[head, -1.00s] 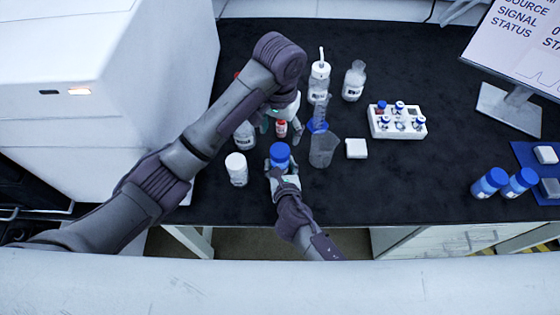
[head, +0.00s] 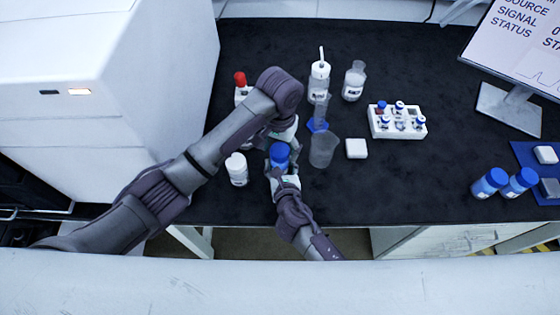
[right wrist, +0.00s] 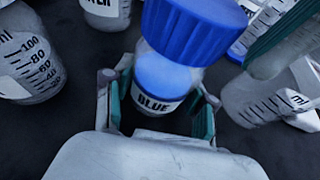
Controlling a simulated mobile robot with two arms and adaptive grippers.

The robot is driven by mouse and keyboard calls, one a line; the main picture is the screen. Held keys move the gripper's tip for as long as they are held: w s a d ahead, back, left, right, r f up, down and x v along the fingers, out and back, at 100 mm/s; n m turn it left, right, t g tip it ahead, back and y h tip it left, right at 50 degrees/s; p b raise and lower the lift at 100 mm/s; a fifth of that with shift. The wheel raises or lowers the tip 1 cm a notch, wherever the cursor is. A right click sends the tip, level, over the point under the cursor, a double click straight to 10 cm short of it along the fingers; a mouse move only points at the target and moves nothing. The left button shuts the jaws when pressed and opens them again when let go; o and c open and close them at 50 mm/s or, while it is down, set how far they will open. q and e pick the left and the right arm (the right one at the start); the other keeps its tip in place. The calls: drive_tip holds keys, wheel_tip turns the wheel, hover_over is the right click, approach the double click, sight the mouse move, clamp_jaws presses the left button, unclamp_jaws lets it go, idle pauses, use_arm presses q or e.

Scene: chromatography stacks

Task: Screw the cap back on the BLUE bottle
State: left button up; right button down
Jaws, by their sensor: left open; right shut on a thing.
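The BLUE bottle (right wrist: 160,100) stands in the right wrist view with its label facing the camera. My right gripper (right wrist: 160,115) is shut on its body, one finger on each side. The blue cap (right wrist: 192,30) is at the bottle's top and hides the neck; I cannot tell whether it is seated. In the head view the cap (head: 279,154) shows just above my right gripper (head: 284,181). My left gripper (head: 286,133) is open, just behind the cap and partly hidden by its own arm. One green-padded finger of it shows at the right wrist view's upper right.
A white bottle (head: 237,168) stands left of the blue cap. A clear beaker (head: 322,150) and a cylinder with a blue base (head: 318,125) stand to its right. Behind are a red-capped bottle (head: 240,88) and a vial rack (head: 397,123).

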use_arm(q)
drive_tip(key=shift+f, duration=0.25)
drive_tip(key=c, duration=1.2)
drive_tip(key=o, duration=1.4)
wheel_tip(320, 180, up, 8)
drive_tip(key=shift+f, duration=0.2)
